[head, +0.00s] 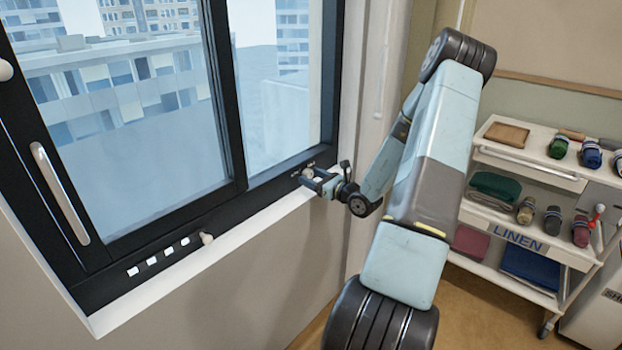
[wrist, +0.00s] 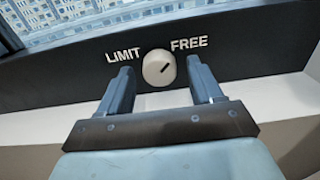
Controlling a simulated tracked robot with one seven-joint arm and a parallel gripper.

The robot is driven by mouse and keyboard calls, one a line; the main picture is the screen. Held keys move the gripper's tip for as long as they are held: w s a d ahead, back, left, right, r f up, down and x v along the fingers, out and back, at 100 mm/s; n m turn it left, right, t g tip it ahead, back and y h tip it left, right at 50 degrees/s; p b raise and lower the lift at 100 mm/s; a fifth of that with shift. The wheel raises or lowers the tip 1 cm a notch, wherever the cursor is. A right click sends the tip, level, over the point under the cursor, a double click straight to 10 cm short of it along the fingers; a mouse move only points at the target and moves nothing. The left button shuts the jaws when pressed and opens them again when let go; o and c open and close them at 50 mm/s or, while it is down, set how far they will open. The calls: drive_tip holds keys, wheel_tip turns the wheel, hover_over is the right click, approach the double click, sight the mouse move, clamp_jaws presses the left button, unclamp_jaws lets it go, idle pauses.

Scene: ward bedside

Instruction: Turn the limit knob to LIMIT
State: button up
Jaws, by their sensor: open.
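The limit knob (wrist: 159,68) is a round, pale knob on the dark lower window frame, seen in the wrist view between the words LIMIT at its left and FREE at its right. Its dark pointer line slants up to the right, toward FREE. In the head view the knob (head: 308,173) is small and partly hidden by my gripper. My gripper (wrist: 160,80) is open, with one finger on each side of the knob in the picture. I cannot tell whether the fingers touch it. My gripper (head: 322,183) also shows at the window frame's lower right in the head view.
The window (head: 120,130) has a long pale handle (head: 60,193) at its left. A white sill runs below. A linen cart (head: 530,160) with rolled cloths stands at the right.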

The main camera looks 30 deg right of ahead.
drive_tip(key=shift+w+a, duration=0.1)
drive_tip(key=shift+w, duration=0.15)
drive_tip(key=shift+c, duration=0.5)
drive_tip(key=c, duration=0.9)
drive_tip(key=shift+a, duration=0.25)
drive_tip(key=shift+c, duration=0.3)
drive_tip(key=shift+d, duration=0.2)
